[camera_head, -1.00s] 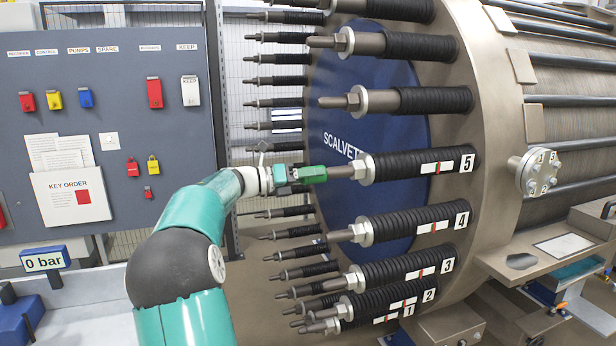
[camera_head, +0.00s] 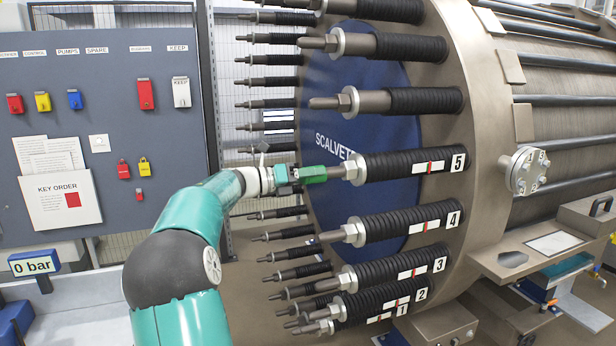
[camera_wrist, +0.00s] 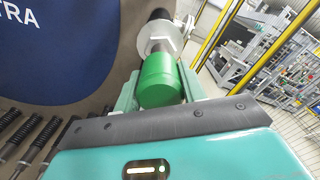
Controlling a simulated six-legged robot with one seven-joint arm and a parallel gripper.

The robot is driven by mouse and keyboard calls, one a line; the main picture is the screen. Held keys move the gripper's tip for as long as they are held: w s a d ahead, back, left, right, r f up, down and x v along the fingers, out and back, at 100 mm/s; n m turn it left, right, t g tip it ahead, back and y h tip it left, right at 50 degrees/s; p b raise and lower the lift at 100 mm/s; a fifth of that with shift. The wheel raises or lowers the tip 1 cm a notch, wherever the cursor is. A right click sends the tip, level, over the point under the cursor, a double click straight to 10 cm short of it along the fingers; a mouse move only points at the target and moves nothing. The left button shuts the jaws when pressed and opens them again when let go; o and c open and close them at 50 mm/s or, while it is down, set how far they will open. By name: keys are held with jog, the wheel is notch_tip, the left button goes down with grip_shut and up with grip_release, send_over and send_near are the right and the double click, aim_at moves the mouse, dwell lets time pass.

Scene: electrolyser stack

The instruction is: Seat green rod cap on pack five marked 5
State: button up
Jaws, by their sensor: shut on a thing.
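Pack five (camera_head: 410,164) is a black spring pack with a white and red band and a plate marked 5. Its bare rod (camera_head: 336,172) and large nut (camera_head: 355,168) point left. The green rod cap (camera_head: 314,174) is lined up with this rod and seems to cover its tip. A short length of bare rod shows between cap and nut. My gripper (camera_head: 292,175) is shut on the cap from the left. In the wrist view, the cap (camera_wrist: 158,86) lies between teal fingers, with the rod and nut (camera_wrist: 160,38) beyond it. The contact inside the cap is hidden.
Uncapped rods stand close above and below, including pack four (camera_head: 410,222) and an unnumbered pack (camera_head: 425,101). A grey key panel (camera_head: 90,120) stands left. A flanged port (camera_head: 526,171) juts out to the right of pack five.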

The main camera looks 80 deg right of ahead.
jog(key=shift+x, duration=1.3)
jog(key=o, duration=1.2)
jog(key=shift+w, duration=0.15)
jog(key=v, duration=1.3)
jog(key=shift+w+a, duration=0.25)
